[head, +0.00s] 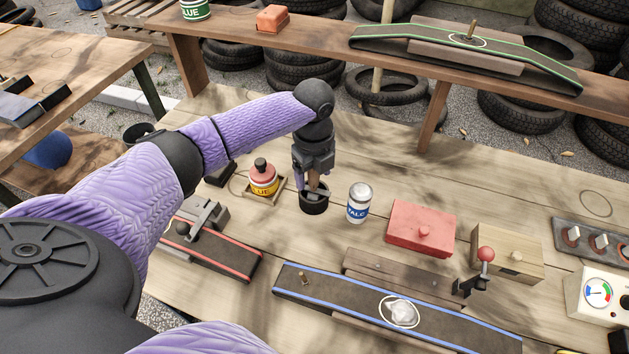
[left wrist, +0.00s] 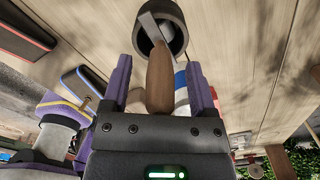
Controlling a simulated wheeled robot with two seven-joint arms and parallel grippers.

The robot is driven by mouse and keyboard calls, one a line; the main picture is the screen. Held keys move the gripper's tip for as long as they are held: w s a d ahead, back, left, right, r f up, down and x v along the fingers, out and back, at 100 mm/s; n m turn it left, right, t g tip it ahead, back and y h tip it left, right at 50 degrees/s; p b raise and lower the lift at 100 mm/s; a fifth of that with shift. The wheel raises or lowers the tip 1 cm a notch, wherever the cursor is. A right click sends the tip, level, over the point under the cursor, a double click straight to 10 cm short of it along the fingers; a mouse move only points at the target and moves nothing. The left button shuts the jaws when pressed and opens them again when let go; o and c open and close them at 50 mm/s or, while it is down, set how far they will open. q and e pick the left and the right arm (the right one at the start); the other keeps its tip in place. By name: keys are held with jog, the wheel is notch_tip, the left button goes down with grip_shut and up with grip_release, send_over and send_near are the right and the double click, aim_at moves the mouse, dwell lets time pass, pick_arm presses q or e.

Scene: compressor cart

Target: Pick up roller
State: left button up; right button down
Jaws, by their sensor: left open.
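A tool with a brown wooden handle and a grey metal strip, which I take for the roller (left wrist: 159,80), stands in a black cup (head: 314,203) on the bench. Its lower end is hidden inside the cup, which also shows in the left wrist view (left wrist: 178,18). My left gripper (head: 313,181) points down just above the cup. In the left wrist view, the open fingers (left wrist: 160,68) are on both sides of the wooden handle, with gaps visible between handle and pads. My right gripper is not in view.
A talc can (head: 359,203) stands close right of the cup, and a glue bottle (head: 263,178) in a wooden tray is to the left. A red box (head: 420,228) is farther right. A blue-edged belt strip (head: 345,295) lies in front. Bare bench lies behind the cup.

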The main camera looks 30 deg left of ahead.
pick_arm(q)
jog(key=shift+r, duration=0.15)
grip_shut()
